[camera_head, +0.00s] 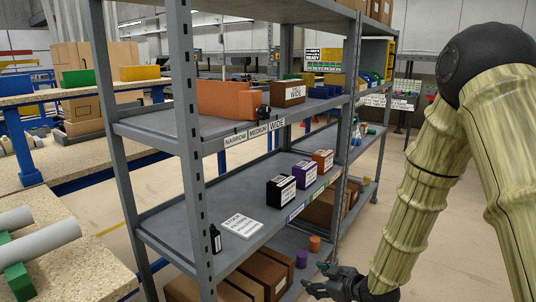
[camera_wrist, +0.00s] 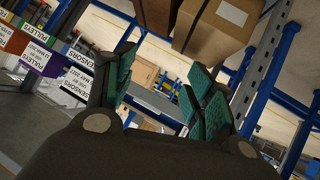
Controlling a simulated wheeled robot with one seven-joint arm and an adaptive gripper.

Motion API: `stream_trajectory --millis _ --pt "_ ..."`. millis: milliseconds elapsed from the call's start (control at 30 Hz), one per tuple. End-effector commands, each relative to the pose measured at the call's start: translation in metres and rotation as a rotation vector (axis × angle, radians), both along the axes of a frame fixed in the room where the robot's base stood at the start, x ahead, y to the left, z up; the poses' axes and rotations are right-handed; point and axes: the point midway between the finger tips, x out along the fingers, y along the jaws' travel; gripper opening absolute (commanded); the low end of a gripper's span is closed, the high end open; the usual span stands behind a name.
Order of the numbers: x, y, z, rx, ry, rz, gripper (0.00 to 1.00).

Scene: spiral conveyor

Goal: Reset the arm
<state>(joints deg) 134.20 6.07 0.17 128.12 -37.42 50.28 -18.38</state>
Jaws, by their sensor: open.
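My gripper (camera_head: 326,281) shows in the head view at the bottom, right of centre, at the end of my arm, beside the front of the lower shelf. In the wrist view its green-padded fingers (camera_wrist: 158,92) stand apart with nothing between them. My arm hangs down on the right side of the head view, bent at the elbow.
A grey shelf rack (camera_head: 190,150) fills the middle. Its middle shelf holds black (camera_head: 281,191), purple (camera_head: 304,174) and orange (camera_head: 322,160) labelled boxes and a white sign (camera_head: 242,225). Cardboard boxes (camera_head: 265,270) sit below. Bare floor lies right of the rack.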

Motion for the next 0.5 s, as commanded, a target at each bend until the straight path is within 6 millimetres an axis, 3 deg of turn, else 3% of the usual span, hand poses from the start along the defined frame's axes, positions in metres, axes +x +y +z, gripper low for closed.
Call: stream_trajectory --millis 33,200,367,500 --pt "-0.016 -0.003 -0.028 0.008 0.067 -0.038 0.54" --pt "-0.069 -0.017 -0.105 0.024 0.267 -0.178 0.54" --pt "-0.13 -0.03 -0.168 0.025 0.45 -0.314 0.54" --pt "-0.191 -0.042 -0.215 0.013 0.606 -0.438 0.54"
